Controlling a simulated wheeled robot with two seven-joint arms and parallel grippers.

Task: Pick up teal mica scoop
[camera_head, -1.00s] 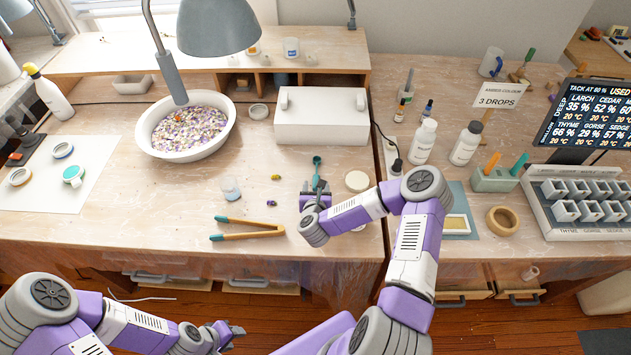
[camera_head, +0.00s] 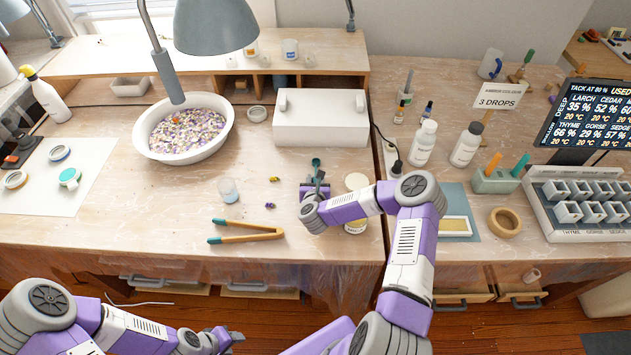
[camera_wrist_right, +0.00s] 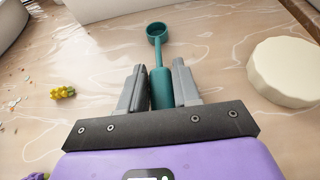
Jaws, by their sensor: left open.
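The teal mica scoop (camera_head: 316,162) lies near the right end of the left work table, bowl toward the back. My right gripper (camera_head: 317,186) is at its handle. In the right wrist view, the scoop (camera_wrist_right: 162,80) points straight away from me, its thick handle between the two grey fingers (camera_wrist_right: 160,88). The fingers sit close along both sides and look shut on it. I cannot tell whether the scoop is clear of the table. My left gripper (camera_head: 228,338) is open and empty, low in front of the table.
A round cream lid (camera_head: 357,181) and a jar (camera_head: 355,227) are close to the right gripper. Tongs (camera_head: 246,232), a small clear cup (camera_head: 228,190) and a yellow bit (camera_head: 274,179) lie to the left. A white box (camera_head: 320,125) stands behind.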

